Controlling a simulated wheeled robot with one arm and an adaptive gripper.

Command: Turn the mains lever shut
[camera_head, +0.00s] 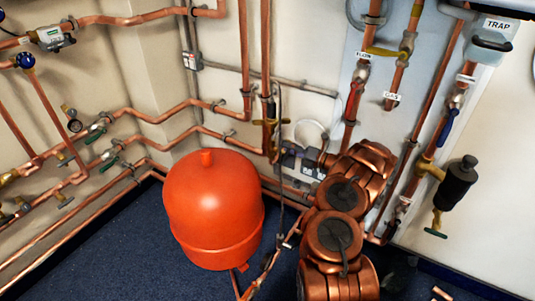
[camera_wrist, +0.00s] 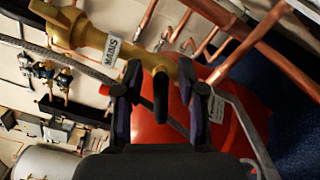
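In the wrist view, a brass valve (camera_wrist: 92,38) carries a white tag reading MAINS (camera_wrist: 112,48). A dark, stubby lever (camera_wrist: 160,92) sticks out from the brass body towards the camera. My gripper (camera_wrist: 162,108) is open, with one dark finger on each side of this lever. Gaps show between the lever and both fingers, and I see no contact. In the head view I cannot pick out the MAINS tag or my fingertips; my copper-coloured arm covers part of the area right of the red vessel.
A red vessel (camera_head: 212,215) stands on the blue floor (camera_head: 110,255) and shows behind my fingers in the wrist view. Copper pipes run along both walls. Tagged FLOW (camera_head: 363,56) and GAS (camera_head: 392,97) pipes are above my arm. A black-bodied fitting (camera_head: 458,184) projects at right.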

